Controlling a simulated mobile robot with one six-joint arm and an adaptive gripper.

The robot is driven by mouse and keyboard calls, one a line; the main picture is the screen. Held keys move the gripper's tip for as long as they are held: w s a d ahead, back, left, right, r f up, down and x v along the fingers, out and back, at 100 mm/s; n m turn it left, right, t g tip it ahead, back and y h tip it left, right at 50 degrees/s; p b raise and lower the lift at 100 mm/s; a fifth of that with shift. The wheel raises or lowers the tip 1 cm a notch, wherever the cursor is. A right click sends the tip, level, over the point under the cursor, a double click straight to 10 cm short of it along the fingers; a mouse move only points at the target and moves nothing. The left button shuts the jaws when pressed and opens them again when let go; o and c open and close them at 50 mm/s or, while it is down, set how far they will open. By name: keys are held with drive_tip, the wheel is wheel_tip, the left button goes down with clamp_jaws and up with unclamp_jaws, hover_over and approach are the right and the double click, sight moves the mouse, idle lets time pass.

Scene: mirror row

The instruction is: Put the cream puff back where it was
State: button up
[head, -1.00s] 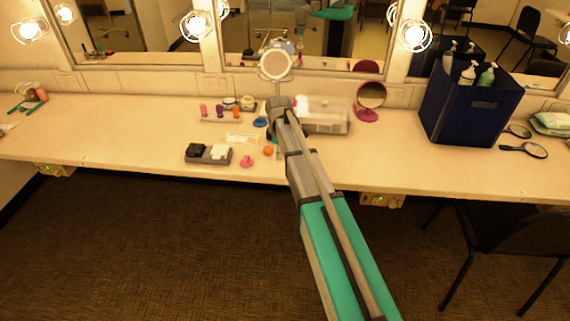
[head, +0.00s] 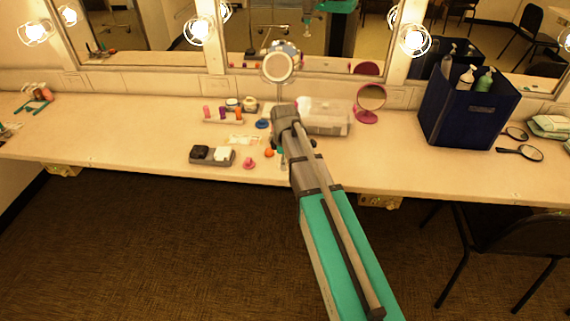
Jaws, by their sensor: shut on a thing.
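My gripper (head: 283,160) points down over the front part of the counter, behind my wrist and just right of the small orange ball. Its fingers are small and partly hidden by my arm. It is shut on a small pale thing at its tips, which fits the cream puff, though its shape is hard to make out. A pink puff-like piece (head: 249,163) and the orange ball (head: 269,153) lie to its left. A teal bit shows right beside the fingers.
Behind are a rack of coloured tubes (head: 222,119), a blue piece (head: 262,123), a round mirror (head: 278,66), a clear box (head: 328,120) and a pink mirror (head: 370,98). A dark blue bin (head: 463,115) stands right. The left counter is mostly clear.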

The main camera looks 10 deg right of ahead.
drive_tip(key=shift+s+a+r+p, duration=0.15)
drive_tip(key=shift+s+r, duration=0.2)
drive_tip(key=shift+s, duration=0.25)
drive_tip(key=shift+s+d+r+p, duration=0.15)
drive_tip(key=shift+s+r, duration=0.15)
drive_tip(key=shift+s, duration=0.25)
drive_tip(key=shift+a, duration=0.1)
drive_tip(key=shift+w+f, duration=0.1)
drive_tip(key=w+f+b, duration=0.2)
drive_tip(key=w, duration=0.2)
drive_tip(key=w+d+f+b, duration=0.1)
drive_tip(key=w+f+b, duration=0.2)
drive_tip(key=w, duration=0.1)
drive_tip(key=w+f+b, duration=0.3)
drive_tip(key=w, duration=0.1)
drive_tip(key=shift+w+d+f, duration=0.1)
drive_tip(key=shift+d+f, duration=0.05)
drive_tip(key=shift+d, duration=0.25)
drive_tip(key=shift+w+f+b, duration=0.3)
drive_tip(key=shift+w+b, duration=0.05)
drive_tip(key=shift+b, duration=0.2)
drive_tip(key=shift+w+d+f+b, duration=0.15)
drive_tip(key=shift+w+f+b, duration=0.35)
drive_tip(key=shift+f+b, duration=0.2)
drive_tip(key=shift+s+f+b, duration=0.1)
drive_tip(key=shift+f+b, duration=1.2)
drive_tip(key=shift+f, duration=0.05)
